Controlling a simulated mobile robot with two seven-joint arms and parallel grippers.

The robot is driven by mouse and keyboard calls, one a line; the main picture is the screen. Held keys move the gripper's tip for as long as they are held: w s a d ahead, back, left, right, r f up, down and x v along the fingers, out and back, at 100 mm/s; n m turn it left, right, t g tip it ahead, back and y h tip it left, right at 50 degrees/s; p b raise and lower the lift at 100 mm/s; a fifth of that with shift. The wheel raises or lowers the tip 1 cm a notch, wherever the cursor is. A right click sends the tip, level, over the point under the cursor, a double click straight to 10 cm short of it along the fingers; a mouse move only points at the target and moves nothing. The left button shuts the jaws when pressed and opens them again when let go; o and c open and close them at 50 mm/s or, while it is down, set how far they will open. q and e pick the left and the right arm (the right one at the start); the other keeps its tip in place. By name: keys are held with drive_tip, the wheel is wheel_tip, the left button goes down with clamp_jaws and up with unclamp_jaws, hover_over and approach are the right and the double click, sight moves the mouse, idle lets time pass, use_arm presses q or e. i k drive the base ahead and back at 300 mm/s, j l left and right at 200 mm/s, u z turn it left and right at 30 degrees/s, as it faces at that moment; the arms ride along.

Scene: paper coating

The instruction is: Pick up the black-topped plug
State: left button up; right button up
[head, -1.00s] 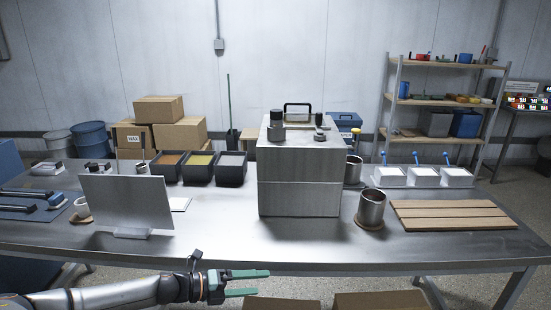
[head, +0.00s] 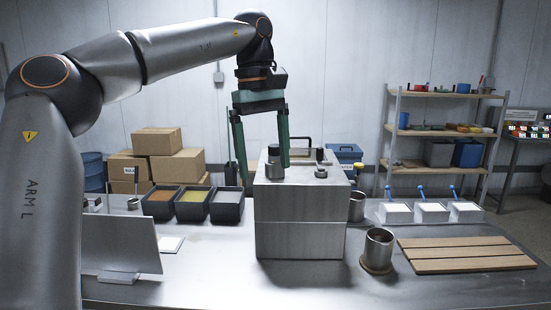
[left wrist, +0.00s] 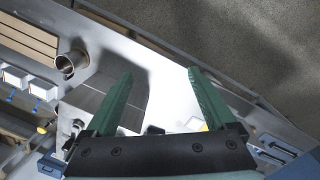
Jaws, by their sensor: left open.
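The black-topped plug (head: 273,168) has a dark cylindrical top on a grey metal base and stands upright on the metal box (head: 300,240). My left gripper (head: 264,176) points down over the left part of the box with its green fingers open. In the head view the plug shows between the two fingers, nearer the right one. I cannot tell the depth between them. The left wrist view also shows the open fingers (left wrist: 159,73), with nothing held between their tips. I cannot pick out the plug clearly there. My right gripper is out of view.
A smaller fitting with a dark knob (head: 321,162) and a black handle (head: 302,142) are also on the box top. A metal cup (head: 379,248) stands right of the box. Black bins (head: 227,207) stand left, and an upright metal plate (head: 122,245) is nearer.

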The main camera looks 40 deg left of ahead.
sight(274, 156)
drive_tip(key=i+j, duration=0.5)
drive_tip(key=j, duration=0.15)
drive_tip(key=i+j, duration=0.5)
drive_tip(key=j, duration=0.1)
